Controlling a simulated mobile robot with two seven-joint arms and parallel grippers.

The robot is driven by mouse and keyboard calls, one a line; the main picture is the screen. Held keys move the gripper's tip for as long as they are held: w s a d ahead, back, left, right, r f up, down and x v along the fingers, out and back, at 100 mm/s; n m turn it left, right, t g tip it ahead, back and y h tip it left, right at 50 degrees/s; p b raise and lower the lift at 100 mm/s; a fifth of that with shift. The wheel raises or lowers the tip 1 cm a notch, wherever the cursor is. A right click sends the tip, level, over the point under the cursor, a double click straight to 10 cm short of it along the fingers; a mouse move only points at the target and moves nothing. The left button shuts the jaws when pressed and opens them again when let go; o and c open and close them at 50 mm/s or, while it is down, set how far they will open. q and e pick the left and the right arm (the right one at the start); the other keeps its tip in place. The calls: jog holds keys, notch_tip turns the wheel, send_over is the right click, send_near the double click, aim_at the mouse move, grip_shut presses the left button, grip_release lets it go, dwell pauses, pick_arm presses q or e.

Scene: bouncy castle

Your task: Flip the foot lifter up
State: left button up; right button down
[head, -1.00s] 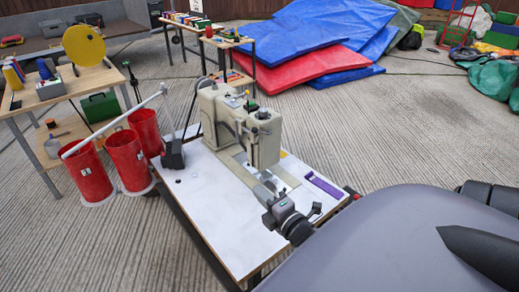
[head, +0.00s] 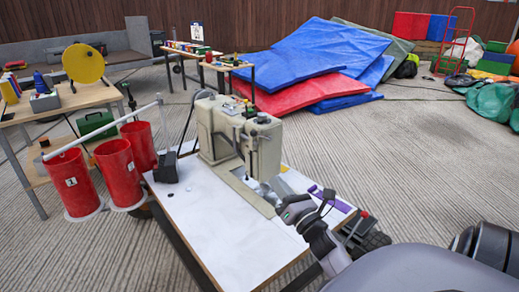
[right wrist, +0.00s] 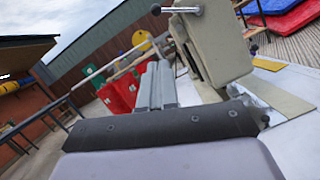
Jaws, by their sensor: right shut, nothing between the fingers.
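The beige sewing machine (head: 222,128) stands on a white-topped table (head: 205,222) in the head view. In the right wrist view, a short metal lever with a dark round knob (right wrist: 156,9) juts left from the machine head (right wrist: 215,45); it looks like the foot lifter, roughly level. My right gripper (head: 284,206) is near the machine's needle end, in front of the head. In the right wrist view its fingers (right wrist: 155,84) are shut and empty, below the lever and apart from it. The presser foot is not clearly seen. My left gripper is out of view.
Red bins (head: 118,170) stand left of the table under a white bar (head: 105,128). A purple strip (head: 330,199) lies near the table's right edge. A black box (head: 165,167) sits at its left corner.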

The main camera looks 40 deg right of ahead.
jog(key=b, duration=0.1)
send_near(262, 135)
jog(key=w+a+f, duration=0.2)
jog(key=w+a, duration=0.2)
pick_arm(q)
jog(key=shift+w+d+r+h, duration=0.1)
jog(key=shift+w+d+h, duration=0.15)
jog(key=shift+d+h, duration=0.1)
pick_arm(e)
jog(key=shift+w+d+r, duration=0.3)
jog(key=shift+w+r, duration=0.1)
jog(key=shift+r, duration=0.2)
jog(key=shift+w+d+r, duration=0.3)
jog(key=shift+w+r, duration=0.1)
jog(key=shift+r, duration=0.25)
jog(key=shift+w+d+r, duration=0.3)
jog(key=shift+w+r, duration=0.15)
jog(key=shift+r, duration=0.15)
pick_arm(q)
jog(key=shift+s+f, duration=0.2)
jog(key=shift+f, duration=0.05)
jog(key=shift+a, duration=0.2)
pick_arm(e)
jog(key=shift+d, duration=0.1)
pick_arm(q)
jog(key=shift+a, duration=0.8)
pick_arm(e)
jog(key=shift+r+m, duration=0.2)
jog(key=shift+m, duration=0.2)
